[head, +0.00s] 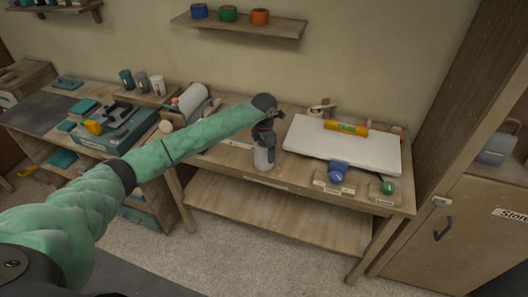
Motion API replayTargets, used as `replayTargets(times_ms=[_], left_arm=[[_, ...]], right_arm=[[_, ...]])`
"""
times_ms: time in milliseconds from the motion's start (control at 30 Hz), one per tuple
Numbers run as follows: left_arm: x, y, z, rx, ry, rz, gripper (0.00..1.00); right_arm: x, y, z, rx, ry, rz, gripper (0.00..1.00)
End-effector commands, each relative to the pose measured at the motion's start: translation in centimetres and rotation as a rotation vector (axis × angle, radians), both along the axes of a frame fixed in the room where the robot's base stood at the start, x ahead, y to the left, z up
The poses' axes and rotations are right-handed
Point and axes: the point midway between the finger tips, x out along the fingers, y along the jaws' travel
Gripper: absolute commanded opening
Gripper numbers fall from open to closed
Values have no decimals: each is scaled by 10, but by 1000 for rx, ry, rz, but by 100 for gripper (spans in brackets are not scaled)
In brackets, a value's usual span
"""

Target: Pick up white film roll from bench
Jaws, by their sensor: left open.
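My left arm reaches in from the left across the bench (225,161). My left gripper (264,146) points down near the bench's front edge and is open. A small white upright thing (262,160), which looks like the white film roll, is directly below and partly behind the gripper. The gripper hides its upper part, and I cannot tell whether the fingers touch it. A larger whitish roll (193,97) lies at the back of the bench, behind my forearm. My right gripper is out of view.
A white board (325,153) with a yellow roll (346,128) at its back lies right of the gripper. A blue item (338,171) and a green ball (388,187) are at the front right. A shelf (240,25) hangs above; a cabinet (475,230) stands right.

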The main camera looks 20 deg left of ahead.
Motion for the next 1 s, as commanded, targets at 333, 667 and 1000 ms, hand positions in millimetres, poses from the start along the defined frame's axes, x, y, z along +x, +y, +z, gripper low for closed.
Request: replayTargets(times_ms=[333, 667, 1000], left_arm=[[0, 0, -3, 0, 0, 0, 86], [0, 0, -2, 0, 0, 0, 38], [1, 0, 5, 0, -3, 0, 38]], right_arm=[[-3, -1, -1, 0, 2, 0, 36], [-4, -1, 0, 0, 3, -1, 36], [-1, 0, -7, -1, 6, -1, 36]])
